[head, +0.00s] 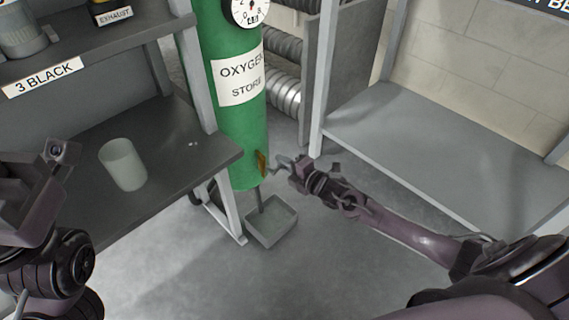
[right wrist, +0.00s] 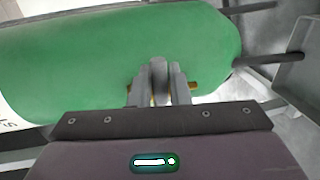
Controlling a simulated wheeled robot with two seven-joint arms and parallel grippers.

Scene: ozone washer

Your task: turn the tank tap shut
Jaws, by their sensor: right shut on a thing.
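The green oxygen tank (head: 232,125) stands upright at the centre of the head view, with a gauge (head: 250,10) at its top. The brass-coloured tank tap (head: 262,163) is low on its right side. My right gripper (head: 274,166) reaches it from the right and is shut on it. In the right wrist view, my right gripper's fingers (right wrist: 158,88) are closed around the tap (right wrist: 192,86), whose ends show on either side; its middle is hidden. My left arm's hand (head: 45,185) is at the far left; its fingertips cannot be made out.
A grey drip tray (head: 272,228) sits below the tank. A dark shelf (head: 165,165) at left holds a pale cup (head: 122,165), its edge near the tank. An empty grey bench (head: 430,150) stands at right. Coiled silver hoses (head: 284,95) are behind the tank.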

